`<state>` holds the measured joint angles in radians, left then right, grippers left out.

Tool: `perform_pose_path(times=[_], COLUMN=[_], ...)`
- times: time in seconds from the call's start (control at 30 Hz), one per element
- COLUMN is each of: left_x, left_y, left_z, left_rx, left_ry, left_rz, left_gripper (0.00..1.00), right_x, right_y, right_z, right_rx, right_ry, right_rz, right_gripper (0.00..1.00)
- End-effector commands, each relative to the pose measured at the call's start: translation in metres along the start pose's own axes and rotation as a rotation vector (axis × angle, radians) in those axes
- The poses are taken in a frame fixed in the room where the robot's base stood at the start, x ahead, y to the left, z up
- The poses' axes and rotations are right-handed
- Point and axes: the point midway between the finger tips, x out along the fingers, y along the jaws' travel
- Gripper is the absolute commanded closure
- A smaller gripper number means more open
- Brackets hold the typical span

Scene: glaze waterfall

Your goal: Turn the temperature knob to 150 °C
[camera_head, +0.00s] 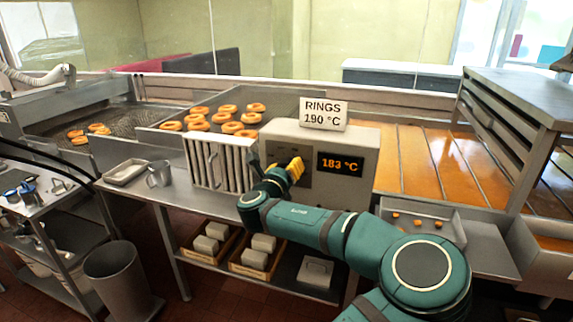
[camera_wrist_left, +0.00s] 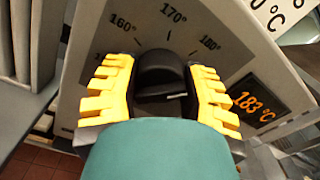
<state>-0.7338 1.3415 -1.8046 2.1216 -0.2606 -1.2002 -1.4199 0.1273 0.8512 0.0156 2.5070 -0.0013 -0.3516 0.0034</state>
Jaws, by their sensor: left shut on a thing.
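The temperature knob (camera_wrist_left: 160,72) is black and sits on the grey front of the control box (camera_head: 355,152). Scale marks of 160°, 170° and 180° show around it in the left wrist view. My left gripper (camera_head: 294,170) reaches the box front, and its yellow fingers (camera_wrist_left: 157,90) are shut on the knob, one on each side. The knob is hidden behind the gripper in the head view. An orange display (camera_head: 340,163) right of the knob reads 183 °C, and it also shows in the left wrist view (camera_wrist_left: 259,104). My right gripper is not in view.
A sign (camera_head: 323,113) on the box reads RINGS 190 °C. A ribbed metal panel (camera_head: 218,163) stands close left of the gripper. Fryer trays with rings (camera_head: 230,127) lie behind. A metal jug (camera_head: 159,174) and a small tray (camera_head: 126,172) stand at the left.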

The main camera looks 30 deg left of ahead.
Motion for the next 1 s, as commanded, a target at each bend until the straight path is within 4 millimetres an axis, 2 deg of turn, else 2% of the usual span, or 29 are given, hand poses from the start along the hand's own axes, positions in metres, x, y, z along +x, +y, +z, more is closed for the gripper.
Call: perform_pose_path(times=[0.4,1.0], left_x=[0.0,0.0], left_y=[-0.001,0.0], left_z=[0.003,0.003], left_rx=[-0.402,-0.973], left_ry=[-0.004,-0.004], left_rz=[-0.001,-0.002], left_gripper=[0.92,0.92], right_x=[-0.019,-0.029], right_y=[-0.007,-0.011], right_z=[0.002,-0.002], right_rx=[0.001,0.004], right_ry=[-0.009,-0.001], right_rz=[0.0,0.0], right_gripper=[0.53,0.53])
